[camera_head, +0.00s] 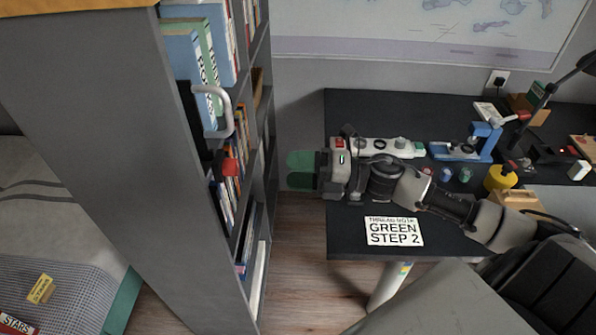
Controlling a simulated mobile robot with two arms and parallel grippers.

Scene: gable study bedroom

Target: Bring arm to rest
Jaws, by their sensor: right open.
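My right arm reaches in from the lower right, over the black desk (460,105). Its gripper (296,171) points left, past the desk's left edge, toward the bookshelf (120,110). Its two green fingers are apart with nothing between them. A gap shows between the fingertips and the shelf. My left gripper is not in view.
On the desk are a power strip (388,148), a blue device (486,143), a yellow container (500,178), small jars and a white sign (394,231) reading "GREEN STEP 2". A bed (60,230) is at left. Wooden floor (300,245) shows between shelf and desk.

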